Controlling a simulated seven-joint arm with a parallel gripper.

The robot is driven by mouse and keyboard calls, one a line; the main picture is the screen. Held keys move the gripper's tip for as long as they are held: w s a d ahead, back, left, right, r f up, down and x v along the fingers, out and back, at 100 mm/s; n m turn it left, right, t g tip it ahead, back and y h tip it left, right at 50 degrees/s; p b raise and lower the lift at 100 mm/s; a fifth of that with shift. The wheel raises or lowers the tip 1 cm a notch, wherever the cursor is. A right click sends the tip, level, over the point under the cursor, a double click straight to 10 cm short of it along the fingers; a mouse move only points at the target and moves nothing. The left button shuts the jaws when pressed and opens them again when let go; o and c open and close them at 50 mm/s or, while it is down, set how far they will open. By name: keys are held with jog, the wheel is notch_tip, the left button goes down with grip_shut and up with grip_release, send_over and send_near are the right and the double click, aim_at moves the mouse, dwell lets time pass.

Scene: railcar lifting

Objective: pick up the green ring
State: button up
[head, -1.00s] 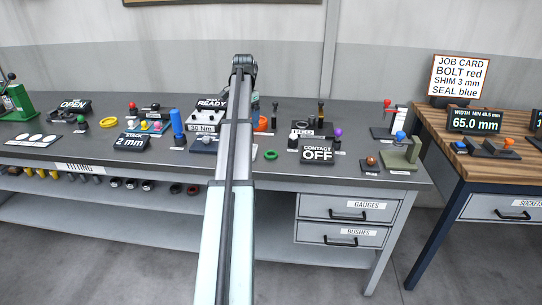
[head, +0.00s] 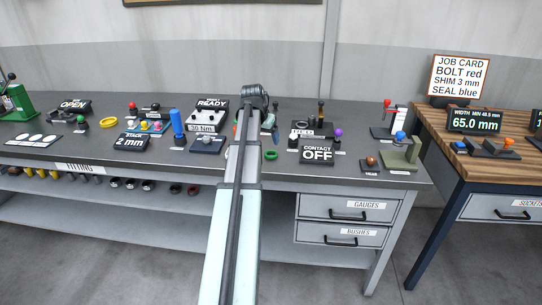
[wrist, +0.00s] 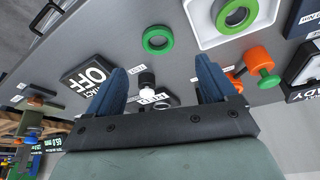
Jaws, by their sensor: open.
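The green ring (head: 271,155) lies flat on the grey bench near its front edge, just right of my arm. In the wrist view the green ring (wrist: 158,40) lies beyond my fingertips, roughly centred between them, with bare bench around it. My gripper (wrist: 160,66) is open and empty, its two dark blue fingers wide apart. In the head view my gripper (head: 270,124) hangs over the bench behind the ring, partly hidden by my arm. The ring is apart from the fingers.
The CONTACT OFF display (head: 317,152) stands right of the ring. A black knob with a white ball (wrist: 147,88) shows between my fingers. An orange part (wrist: 262,62) and a white block with a green-rimmed hole (wrist: 237,15) are to the right in the wrist view.

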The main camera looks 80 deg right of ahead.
aim_at(271, 153)
jog(key=x, duration=0.4)
jog(key=shift+f, duration=0.15)
jog(key=shift+s+x, duration=0.1)
jog(key=shift+x, duration=1.2)
jog(key=shift+s+x, duration=0.15)
jog(key=shift+x, duration=1.2)
jog(key=c, duration=1.1)
jog(key=shift+r, duration=0.25)
